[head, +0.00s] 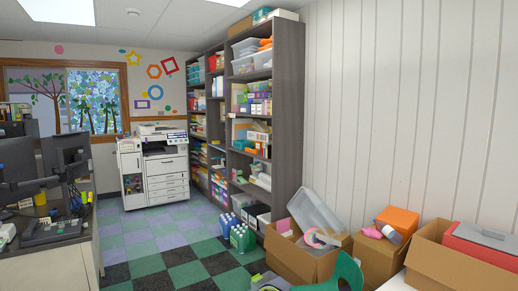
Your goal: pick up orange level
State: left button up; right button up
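I cannot make out an orange level for certain in the head view. An orange box-like object (398,219) rests on an open cardboard box at the lower right. Small orange items (265,44) show high on the tall shelf, too small to identify. Neither of my grippers is in view.
A tall grey shelf (287,115) full of supplies stands against the right wall. Cardboard boxes (296,262) and a green chair (342,275) crowd the lower right. A copier (165,170) stands at the back. A desk (50,262) with monitors is at left. Checkered floor (165,235) is open between.

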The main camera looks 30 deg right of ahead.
aim_at(255, 151)
jog(key=i+u, duration=0.1)
jog(key=i, duration=0.65)
jog(key=i+z, duration=0.15)
jog(key=i, duration=0.35)
jog(key=i+z, duration=0.2)
jog(key=i, duration=0.25)
jog(key=i+j+z, duration=0.15)
jog(key=i, duration=0.35)
jog(key=i+j+z, duration=0.15)
jog(key=i, duration=0.3)
jog(key=i+l+z, duration=0.15)
jog(key=i+z, duration=0.2)
jog(key=i, duration=0.2)
jog(key=i+z, duration=0.35)
jog(key=i, duration=0.15)
jog(key=i+j+z, duration=0.1)
jog(key=i+z, duration=0.3)
jog(key=i, duration=0.15)
jog(key=i+l, duration=0.15)
jog(key=i, duration=0.25)
jog(key=i+l+u, duration=0.1)
jog(key=i, duration=0.3)
jog(key=i+l, duration=0.2)
jog(key=i, duration=0.2)
